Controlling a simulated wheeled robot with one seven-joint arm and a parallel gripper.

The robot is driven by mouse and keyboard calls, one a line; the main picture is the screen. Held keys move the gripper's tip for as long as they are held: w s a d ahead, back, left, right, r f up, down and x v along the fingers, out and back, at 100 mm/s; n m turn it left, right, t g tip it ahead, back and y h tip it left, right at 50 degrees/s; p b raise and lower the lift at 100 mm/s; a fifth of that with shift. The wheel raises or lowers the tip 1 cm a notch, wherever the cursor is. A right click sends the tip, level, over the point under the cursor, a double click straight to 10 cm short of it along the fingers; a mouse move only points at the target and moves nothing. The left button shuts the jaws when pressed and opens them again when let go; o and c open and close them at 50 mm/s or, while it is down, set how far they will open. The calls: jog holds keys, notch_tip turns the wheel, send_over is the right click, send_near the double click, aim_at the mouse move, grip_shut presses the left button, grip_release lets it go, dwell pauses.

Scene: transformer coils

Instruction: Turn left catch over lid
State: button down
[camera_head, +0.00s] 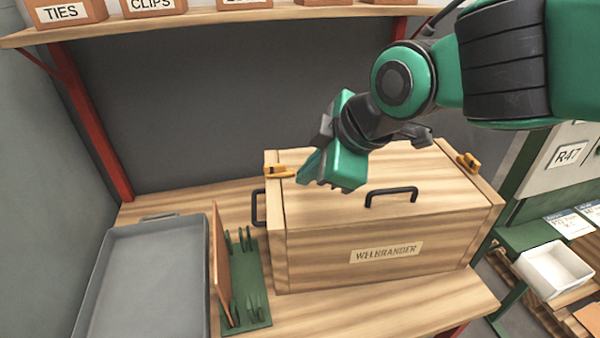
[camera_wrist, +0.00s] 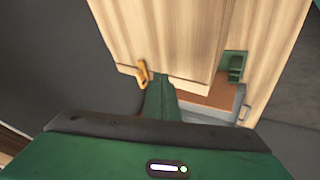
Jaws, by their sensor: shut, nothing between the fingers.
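A long wooden box (camera_head: 330,250) stands on the bench with its wooden lid (camera_head: 435,180) down and a black handle on top. The left catch (camera_head: 279,172) is a small orange-yellow piece at the lid's left edge. It lies crosswise to that edge; how far it reaches over the lid is hard to tell. It also shows in the wrist view (camera_wrist: 143,73). My gripper (camera_head: 308,176) is shut and empty, pointing down just right of the left catch. In the wrist view its green finger is close beside the catch; whether they touch is unclear.
A second orange catch (camera_head: 468,163) sits at the lid's right edge. Left of the box are a green rack (camera_head: 258,285) with an upright brown board (camera_head: 221,265) and a grey tray (camera_head: 150,223). A shelf (camera_head: 215,15) with labelled bins runs above.

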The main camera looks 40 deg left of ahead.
jog(key=v, duration=0.6)
jog(key=shift+s+r, duration=0.2)
